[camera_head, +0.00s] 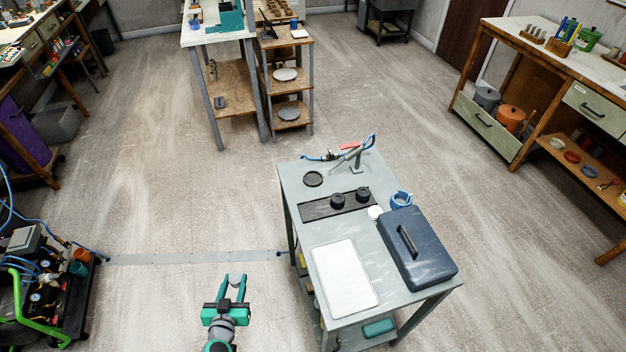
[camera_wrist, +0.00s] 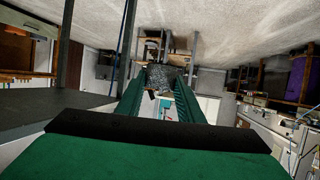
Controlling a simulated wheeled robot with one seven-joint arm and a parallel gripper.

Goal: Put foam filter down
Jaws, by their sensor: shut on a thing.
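My gripper (camera_head: 234,281) is out over the floor, just left of the grey metal table (camera_head: 310,227). In the wrist view it is shut on a dark grey, speckled piece (camera_wrist: 167,79), which looks like the foam filter. The piece sits between the fingertips, clear of any surface.
A dark blue toolbox (camera_head: 417,247) fills the table's right side. A blue ring-shaped roll (camera_head: 402,199), a small white round item (camera_head: 375,212) and a tool with a blue hose (camera_head: 355,152) stand nearby. A compressor cart (camera_head: 45,290) is at the left. The floor between is open.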

